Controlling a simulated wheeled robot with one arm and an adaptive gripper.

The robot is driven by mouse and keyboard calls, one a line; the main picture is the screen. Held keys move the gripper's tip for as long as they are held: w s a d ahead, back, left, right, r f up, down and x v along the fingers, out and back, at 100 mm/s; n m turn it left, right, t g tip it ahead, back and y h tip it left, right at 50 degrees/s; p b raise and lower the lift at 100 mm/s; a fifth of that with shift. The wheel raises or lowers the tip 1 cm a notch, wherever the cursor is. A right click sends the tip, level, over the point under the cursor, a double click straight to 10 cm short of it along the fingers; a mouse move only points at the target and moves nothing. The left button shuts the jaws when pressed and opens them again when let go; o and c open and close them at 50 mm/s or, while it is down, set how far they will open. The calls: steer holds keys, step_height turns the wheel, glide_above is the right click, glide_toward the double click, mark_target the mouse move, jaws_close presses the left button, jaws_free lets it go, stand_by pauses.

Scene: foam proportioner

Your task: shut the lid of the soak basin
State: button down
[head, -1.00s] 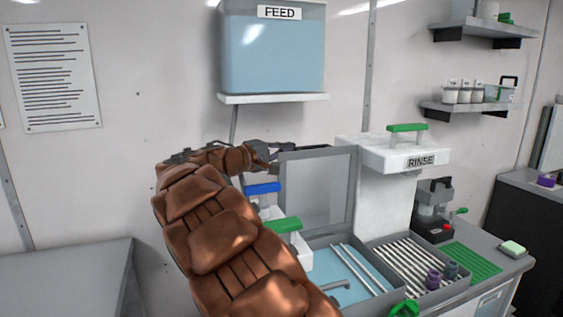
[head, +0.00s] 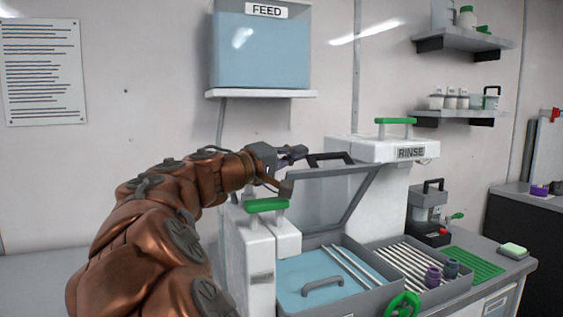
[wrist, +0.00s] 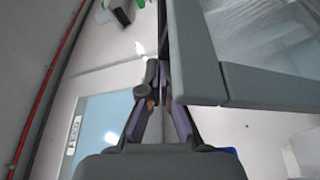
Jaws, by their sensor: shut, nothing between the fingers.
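The soak basin (head: 362,304) is a grey-rimmed box holding blue liquid. Its grey-framed, translucent lid (head: 318,200) stands open, tilted forward over the basin's back part. A black handle (head: 330,158) shows at the lid's top edge. My gripper (head: 296,153) is shut and empty at the lid's upper left corner, seemingly behind its raised edge. In the wrist view the closed fingertips (wrist: 160,72) lie right beside the lid's grey rim (wrist: 192,60). I cannot tell for sure whether they touch it.
A white block with a green handle (head: 266,205) stands left of the basin, close under my arm. The white RINSE column (head: 378,200) rises behind right. A rack of rods (head: 412,262) adjoins the basin. The FEED tank (head: 262,50) hangs above.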

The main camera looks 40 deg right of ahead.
steer(key=shift+s+a+f+m+b, duration=0.2)
steer(key=shift+s+b, duration=0.1)
steer(key=shift+s, duration=0.1)
steer(key=shift+s+a+f+m+b, duration=0.1)
steer(key=shift+s+f+m+b, duration=0.1)
steer(key=shift+s+b, duration=0.15)
steer(key=shift+r, duration=0.15)
